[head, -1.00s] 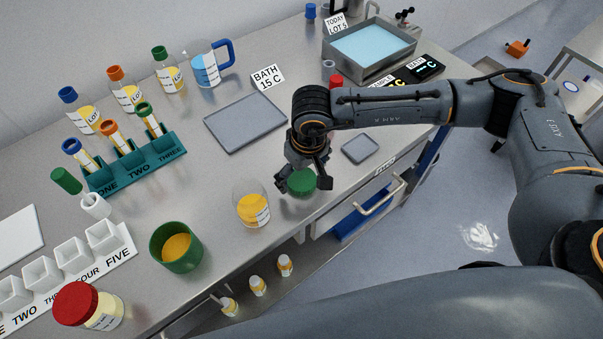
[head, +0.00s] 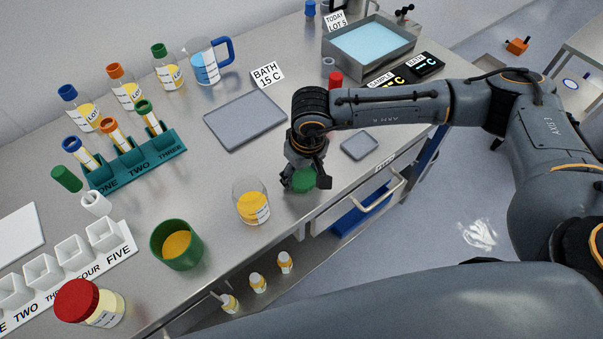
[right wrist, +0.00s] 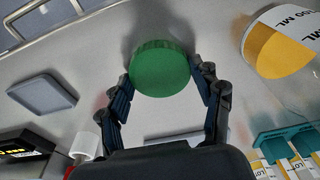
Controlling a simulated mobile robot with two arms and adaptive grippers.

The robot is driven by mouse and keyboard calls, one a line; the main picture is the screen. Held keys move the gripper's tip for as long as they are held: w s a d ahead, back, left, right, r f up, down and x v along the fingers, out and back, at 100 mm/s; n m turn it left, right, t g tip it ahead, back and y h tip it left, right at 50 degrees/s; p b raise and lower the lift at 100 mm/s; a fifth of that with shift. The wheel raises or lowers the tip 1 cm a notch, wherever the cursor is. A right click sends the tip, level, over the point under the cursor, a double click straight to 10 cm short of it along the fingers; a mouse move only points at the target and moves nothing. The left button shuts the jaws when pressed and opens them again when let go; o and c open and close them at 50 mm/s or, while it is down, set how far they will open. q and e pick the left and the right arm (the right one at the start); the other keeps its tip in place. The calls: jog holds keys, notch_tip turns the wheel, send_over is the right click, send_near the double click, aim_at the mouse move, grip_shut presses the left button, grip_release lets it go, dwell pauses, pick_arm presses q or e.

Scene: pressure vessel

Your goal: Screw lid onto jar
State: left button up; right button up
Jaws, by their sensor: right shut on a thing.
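The green lid (head: 304,180) is at the bench's front edge side, under my right gripper (head: 303,182). In the right wrist view the lid (right wrist: 160,67) sits between the fingertips of my right gripper (right wrist: 160,78), which is shut on its rim. An open glass jar (head: 251,202) with yellow contents and a white label stands just left of the lid. The jar (right wrist: 285,42) also shows at the upper right of the right wrist view, apart from the lid. The lid is not on the jar. My left gripper is not in view.
A green cup (head: 177,246) and a red-lidded jar (head: 88,304) stand to the left. A teal tube rack (head: 135,172), a large grey tray (head: 246,122) and a small grey tray (head: 360,146) lie around. The bench edge is close to the lid.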

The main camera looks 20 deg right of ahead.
jog(key=shift+r, duration=0.6)
pick_arm(q)
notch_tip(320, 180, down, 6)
jog(key=b, duration=0.6)
pick_arm(e)
jog(key=s+d+r, duration=0.2)
jog(key=s+r, duration=0.4)
jog(key=s+d+r, duration=0.2)
jog(key=s+r, duration=0.3)
jog(key=s, duration=0.2)
jog(key=shift+d+r, duration=0.35)
jog(key=shift+r, duration=0.05)
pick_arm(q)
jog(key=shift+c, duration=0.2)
pick_arm(e)
jog(key=shift+s, duration=0.1)
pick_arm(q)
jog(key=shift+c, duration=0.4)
pick_arm(e)
jog(key=w+d+f+m, duration=0.1)
jog(key=w+m, duration=0.3)
jog(key=w, duration=0.5)
jog(key=shift+f, duration=0.65)
